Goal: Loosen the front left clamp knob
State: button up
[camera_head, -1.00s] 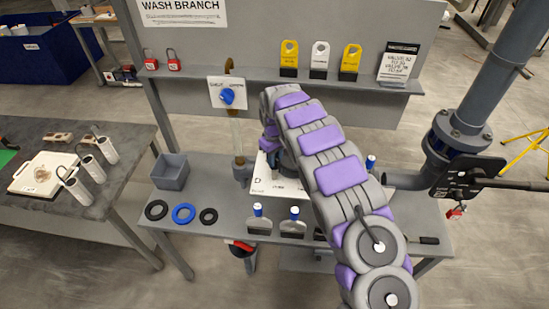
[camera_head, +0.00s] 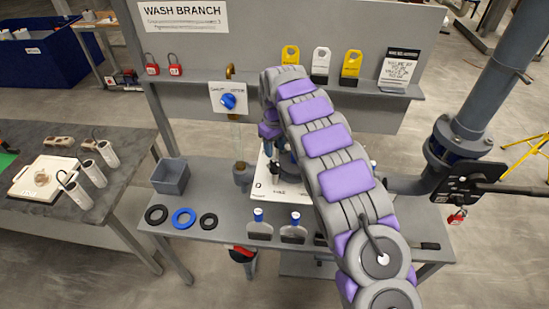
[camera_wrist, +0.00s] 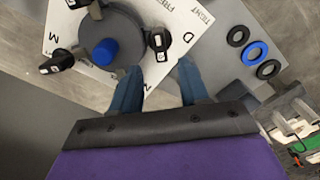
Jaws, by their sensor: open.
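In the wrist view, a round dark grey housing (camera_wrist: 118,28) with a blue cap (camera_wrist: 104,52) stands on a white lettered plate (camera_wrist: 182,20). Black clamp knobs sit around it. One black knob (camera_wrist: 158,42) is at the housing's edge, just beyond my fingertips and roughly in line with the gap between them. Another black knob (camera_wrist: 58,62) lies to the left. My gripper (camera_wrist: 160,69) is open, with its two blue fingers apart over the plate and nothing between them. In the head view, my arm hides most of the housing and the plate (camera_head: 266,182).
On the bench (camera_head: 222,228) are a grey bin (camera_head: 170,176), black rings and a blue ring (camera_head: 184,218). Two grey pieces with blue-and-white tops (camera_head: 258,228) stand at its front. A blue valve knob (camera_head: 228,101) is behind; a large pipe (camera_head: 488,85) rises at right.

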aim_at(275, 162)
notch_tip(275, 162, up, 10)
jog(key=shift+f, duration=0.2)
dwell(0.5)
jog(key=s+d+r+m+h+b, duration=0.1)
jog(key=s+d+r+m+b, duration=0.15)
jog(key=s+d, duration=0.65)
jog(key=s+d+r+m+b, duration=0.1)
jog(key=s+d+m+b, duration=0.25)
jog(key=s+d, duration=0.65)
jog(key=s+f+m+b, duration=0.1)
jog(key=s+f, duration=0.2)
jog(key=s, duration=0.7)
jog(key=s+f+m+g+b, duration=0.1)
jog(key=s+f, duration=0.3)
jog(key=s, duration=0.6)
jog(key=s+f+y+b, duration=0.1)
jog(key=s+f, duration=0.3)
jog(key=s, duration=0.7)
jog(key=shift+d+m+g+b, duration=0.3)
jog(key=shift+m+g+b, duration=0.1)
jog(key=shift+b, duration=0.25)
